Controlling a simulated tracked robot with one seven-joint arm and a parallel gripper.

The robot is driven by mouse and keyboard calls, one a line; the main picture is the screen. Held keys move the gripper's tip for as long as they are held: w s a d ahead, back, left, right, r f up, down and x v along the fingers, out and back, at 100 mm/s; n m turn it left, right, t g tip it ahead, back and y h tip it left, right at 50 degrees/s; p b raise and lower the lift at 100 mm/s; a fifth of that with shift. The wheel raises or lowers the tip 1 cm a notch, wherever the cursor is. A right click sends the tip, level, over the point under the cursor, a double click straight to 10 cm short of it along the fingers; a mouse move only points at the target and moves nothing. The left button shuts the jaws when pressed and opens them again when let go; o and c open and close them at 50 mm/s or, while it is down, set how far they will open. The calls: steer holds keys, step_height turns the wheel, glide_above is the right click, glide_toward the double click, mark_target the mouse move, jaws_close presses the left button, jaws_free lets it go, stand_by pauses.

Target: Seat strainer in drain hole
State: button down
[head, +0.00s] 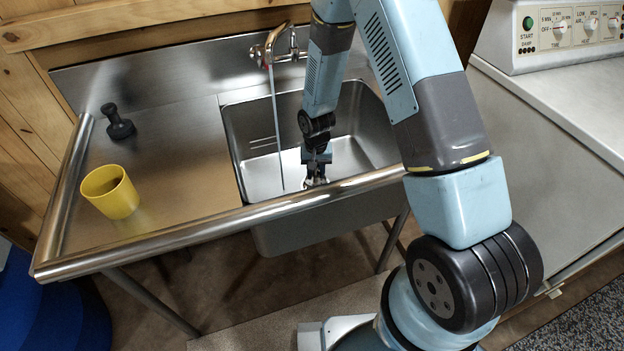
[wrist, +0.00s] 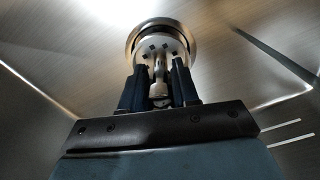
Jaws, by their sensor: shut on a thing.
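The sink basin (head: 262,168) is steel and holds my gripper (head: 316,178) low inside it. In the wrist view my gripper (wrist: 158,82) is shut on the upright knob of the metal strainer (wrist: 177,46). The strainer's round face with dark slots shows just beyond the fingertips. The bright round rim of the drain hole (wrist: 190,33) shows around the strainer on the sink floor. The strainer lies at or over the hole; I cannot tell whether it is fully down in it. In the head view my gripper mostly hides the strainer and hole.
A faucet (head: 272,45) stands behind the basin, with a thin stream, apparently water, falling left of my gripper. A yellow cup (head: 110,192) and a dark stopper-like object (head: 117,122) stand on the left drainboard (head: 180,150). A white machine (head: 560,90) is at right. Basin walls surround my gripper.

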mark_target(316, 179)
steer(key=shift+f, duration=1.75)
steer(key=shift+f, duration=0.15)
steer(key=c, duration=0.8)
jaws_free()
steer(key=shift+c, duration=0.2)
